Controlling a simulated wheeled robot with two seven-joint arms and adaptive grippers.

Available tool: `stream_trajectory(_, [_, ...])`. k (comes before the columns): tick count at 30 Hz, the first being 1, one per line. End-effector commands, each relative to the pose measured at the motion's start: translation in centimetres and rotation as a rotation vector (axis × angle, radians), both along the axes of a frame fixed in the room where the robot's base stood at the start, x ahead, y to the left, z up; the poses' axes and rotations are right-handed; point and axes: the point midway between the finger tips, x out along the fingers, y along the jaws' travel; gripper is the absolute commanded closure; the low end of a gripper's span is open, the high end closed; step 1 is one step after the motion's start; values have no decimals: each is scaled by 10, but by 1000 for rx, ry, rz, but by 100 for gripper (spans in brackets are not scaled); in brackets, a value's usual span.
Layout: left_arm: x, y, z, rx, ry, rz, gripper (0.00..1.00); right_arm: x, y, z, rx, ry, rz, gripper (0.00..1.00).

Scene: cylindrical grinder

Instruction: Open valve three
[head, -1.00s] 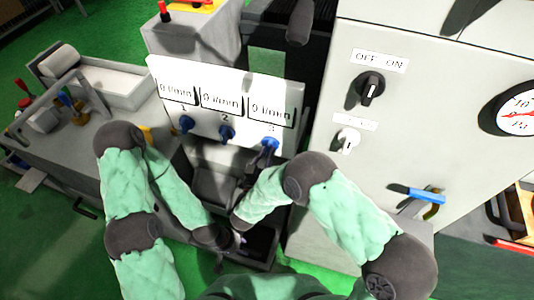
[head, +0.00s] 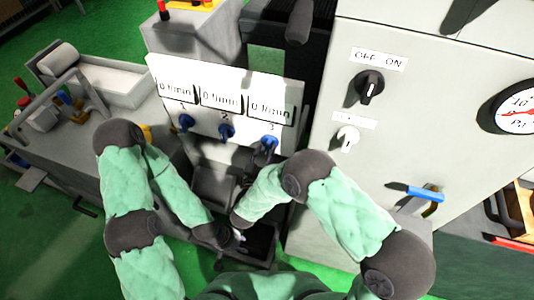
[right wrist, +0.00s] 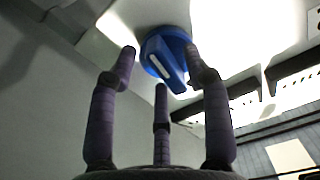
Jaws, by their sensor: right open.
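Valve three is a blue knob (head: 270,142) under the label 3 on the white panel (head: 215,100). In the right wrist view the blue knob (right wrist: 165,58) with its pale stripe fills the space ahead of the fingers. My right gripper (head: 262,157) is just below it in the head view, partly dark and hard to see. In the right wrist view my right gripper (right wrist: 163,78) has its three fingers spread open around the knob's near side; contact is unclear. My left gripper (head: 240,238) hangs low in front of the machine; its fingers are too small to read.
Blue valve one (head: 186,122) and valve two (head: 227,131) are left of valve three. The displays (head: 220,94) seem to read 0 l/min. A grey cabinet (head: 400,130) with a black OFF/ON switch (head: 369,87), gauge (head: 516,112) and blue-handled lever (head: 425,192) stands close on the right.

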Motion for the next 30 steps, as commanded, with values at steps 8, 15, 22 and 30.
stream_trajectory(8, [0, 0, 0, 0, 0, 0, 60, -14, 6, 1, 0, 0, 3, 51])
stream_trajectory(15, [0, 0, 0, 0, 0, 0, 60, -58, 21, 0, -1, 0, 7, 51])
stream_trajectory(22, [0, 0, 0, 0, 0, 0, 60, -94, 32, 1, -1, -1, 6, 51])
stream_trajectory(30, [0, 0, 0, 0, 0, 0, 60, -113, 37, 0, 1, 0, 1, 51])
